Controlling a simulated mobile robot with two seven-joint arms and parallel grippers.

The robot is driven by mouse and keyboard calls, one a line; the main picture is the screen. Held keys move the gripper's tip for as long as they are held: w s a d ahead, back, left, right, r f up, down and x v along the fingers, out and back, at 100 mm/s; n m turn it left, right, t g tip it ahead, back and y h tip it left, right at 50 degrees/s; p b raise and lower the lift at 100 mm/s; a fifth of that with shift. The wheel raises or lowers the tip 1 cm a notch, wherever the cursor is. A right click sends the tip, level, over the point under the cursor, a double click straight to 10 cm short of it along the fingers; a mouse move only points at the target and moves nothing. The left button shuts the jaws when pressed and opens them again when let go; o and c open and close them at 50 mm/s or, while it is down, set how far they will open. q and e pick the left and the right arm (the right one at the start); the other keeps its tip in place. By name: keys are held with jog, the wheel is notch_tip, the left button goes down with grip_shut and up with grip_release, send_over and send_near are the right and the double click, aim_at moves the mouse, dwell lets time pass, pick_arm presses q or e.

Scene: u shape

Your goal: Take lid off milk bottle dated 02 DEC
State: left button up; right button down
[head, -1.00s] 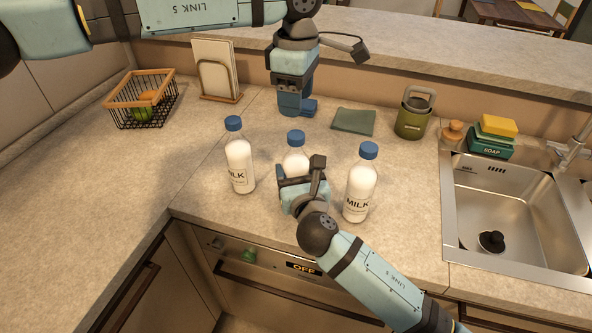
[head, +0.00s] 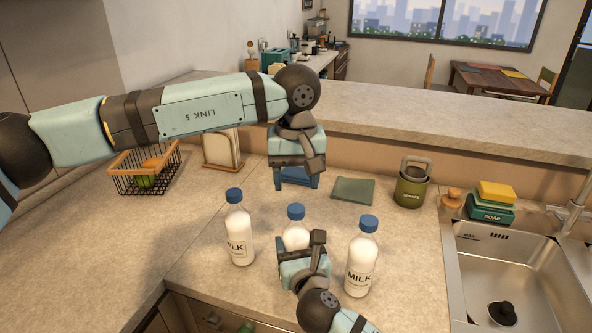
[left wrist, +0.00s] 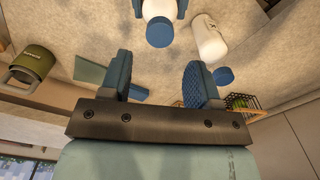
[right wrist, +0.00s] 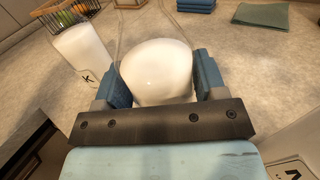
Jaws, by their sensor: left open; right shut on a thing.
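Three white milk bottles with blue caps stand on the counter: a left bottle (head: 238,240), a middle bottle (head: 295,236) and a right bottle (head: 361,268). No date is readable on their labels. My right gripper (head: 303,262) is shut on the middle bottle; its white body (right wrist: 157,72) fills the space between the fingers in the right wrist view. My left gripper (head: 296,183) is open and empty, behind and above the middle bottle's blue cap (head: 296,211). In the left wrist view this cap (left wrist: 159,32) lies beyond the open fingers (left wrist: 160,82), apart from them.
The left bottle also shows in the left wrist view (left wrist: 208,40). The sink (head: 500,270) is at right. The left counter is mostly clear.

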aim_at(296, 208)
pick_arm(q)
notch_tip(296, 208, down, 6)
jog(key=shift+f, duration=0.25)
